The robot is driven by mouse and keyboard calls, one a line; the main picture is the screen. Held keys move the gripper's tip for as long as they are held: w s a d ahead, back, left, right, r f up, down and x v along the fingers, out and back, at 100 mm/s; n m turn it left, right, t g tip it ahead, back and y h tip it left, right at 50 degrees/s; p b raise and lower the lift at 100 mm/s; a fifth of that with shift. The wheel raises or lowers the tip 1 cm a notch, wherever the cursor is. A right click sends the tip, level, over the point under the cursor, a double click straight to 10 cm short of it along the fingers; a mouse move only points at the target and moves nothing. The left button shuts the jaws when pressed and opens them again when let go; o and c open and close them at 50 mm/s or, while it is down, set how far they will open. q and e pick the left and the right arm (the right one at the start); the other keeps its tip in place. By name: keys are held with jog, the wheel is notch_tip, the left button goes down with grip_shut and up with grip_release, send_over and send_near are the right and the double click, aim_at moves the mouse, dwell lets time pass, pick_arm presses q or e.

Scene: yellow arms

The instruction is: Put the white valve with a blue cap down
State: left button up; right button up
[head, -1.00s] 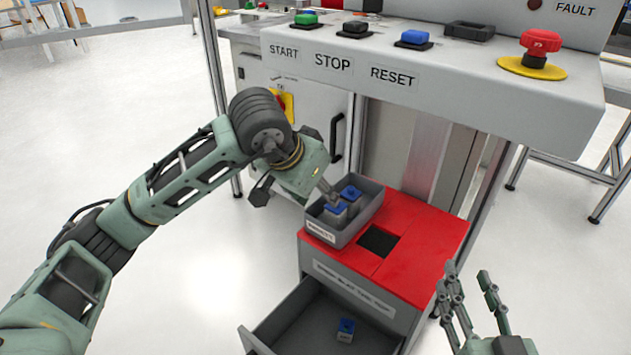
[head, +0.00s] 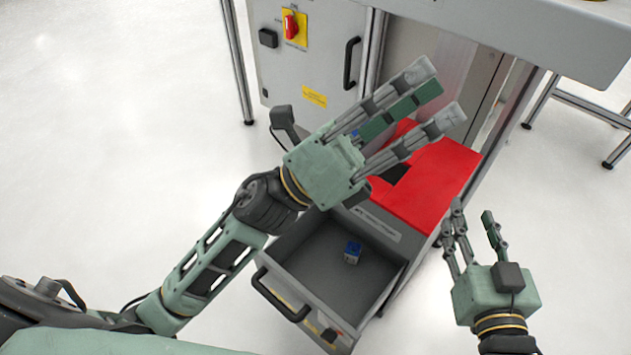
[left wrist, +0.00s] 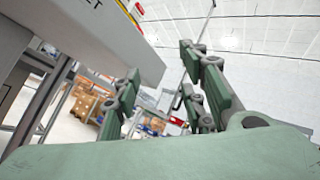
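A white valve with a blue cap (head: 352,252) stands in the open grey drawer (head: 318,255) in the head view. A bit of another blue cap (head: 355,134) shows behind my left gripper; the grey bin that held valves earlier is mostly hidden there. My left gripper (head: 440,94) is above the red-topped cabinet (head: 440,180), fingers stretched out to the upper right. In the left wrist view (left wrist: 160,88) its fingers are apart with nothing between them. My right gripper (head: 472,222) is open and empty to the right of the cabinet, fingers upward.
A grey machine panel (head: 510,35) overhangs behind the cabinet. A machine door with a black handle (head: 351,62) and a red switch (head: 291,25) is behind my left gripper. The dark square opening in the red top is partly covered. White floor is clear at left.

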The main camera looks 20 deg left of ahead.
pick_arm(q)
jog(key=w+a+f+n+t+y, duration=0.4)
jog(key=n+y, duration=0.3)
jog(key=n, duration=0.4)
jog(key=w+a+f+n+t+y, duration=0.1)
jog(key=a+f+n+t+y, duration=0.4)
jog(key=n, duration=0.7)
jog(key=s+a+f+n+g+y, duration=0.1)
jog(key=a+f+n+g+y, duration=0.1)
jog(key=f+n, duration=0.5)
jog(key=a+f+n+g+y, duration=0.2)
jog(key=f+n+y, duration=0.3)
jog(key=f+n, duration=0.2)
jog(key=shift+s+f+n+g, duration=0.25)
jog(key=shift+s+n+g, duration=0.15)
jog(key=shift+n, duration=0.2)
